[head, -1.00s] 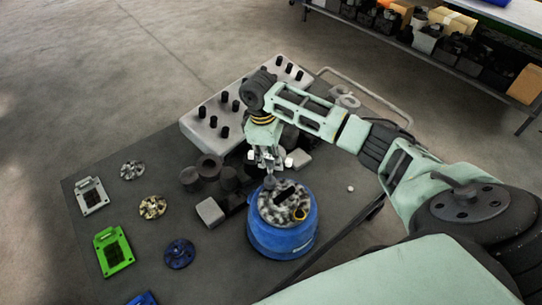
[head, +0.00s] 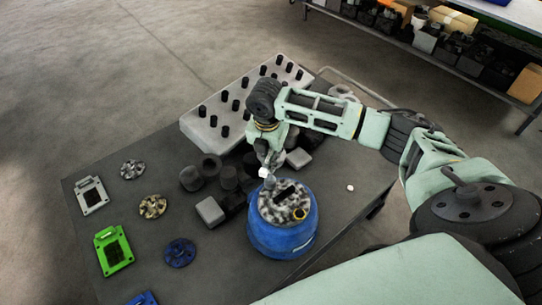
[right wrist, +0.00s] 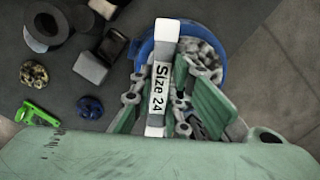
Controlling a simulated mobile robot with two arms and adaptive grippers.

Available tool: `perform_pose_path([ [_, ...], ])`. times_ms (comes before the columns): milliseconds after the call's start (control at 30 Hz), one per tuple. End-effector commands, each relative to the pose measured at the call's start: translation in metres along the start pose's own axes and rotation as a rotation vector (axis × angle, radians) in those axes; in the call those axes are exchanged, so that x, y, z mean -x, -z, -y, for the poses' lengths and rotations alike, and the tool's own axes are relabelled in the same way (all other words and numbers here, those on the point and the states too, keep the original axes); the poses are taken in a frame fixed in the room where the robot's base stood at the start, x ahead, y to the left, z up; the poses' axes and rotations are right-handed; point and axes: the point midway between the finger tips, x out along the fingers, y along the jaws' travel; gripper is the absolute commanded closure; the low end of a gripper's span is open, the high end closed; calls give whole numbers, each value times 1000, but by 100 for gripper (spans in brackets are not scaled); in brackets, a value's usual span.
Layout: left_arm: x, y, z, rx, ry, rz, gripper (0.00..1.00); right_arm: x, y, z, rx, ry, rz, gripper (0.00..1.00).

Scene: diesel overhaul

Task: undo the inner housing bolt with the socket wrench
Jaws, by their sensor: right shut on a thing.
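The blue round housing (head: 282,240) stands on the dark table with a mottled grey metal inner part (head: 290,207) on top. My right gripper (head: 269,162) is over the far left part of its top, pointing down. In the right wrist view my gripper (right wrist: 164,100) is shut on the socket wrench (right wrist: 159,85), a pale bar marked "Size 24". The wrench's lower end (head: 270,182) reaches the housing top in the head view. The inner bolt is hidden, so I cannot tell whether the socket sits on it. My left gripper is not in view.
A grey block with several black pegs (head: 232,122) stands behind. Dark cylinders and blocks (head: 191,178) are close left of the housing. Round parts (head: 153,206), a green frame (head: 113,249) and a grey frame (head: 91,195) lie at left. A small white piece (head: 350,187) lies right.

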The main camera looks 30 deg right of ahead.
Motion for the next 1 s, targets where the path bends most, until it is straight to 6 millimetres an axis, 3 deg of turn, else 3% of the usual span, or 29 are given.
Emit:
perform_pose_path([
  [600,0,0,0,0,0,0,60,1,2,-2,818,-107,-2,100],
  [1000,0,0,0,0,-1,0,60,2,1,-3,1259,-163,0,100],
])
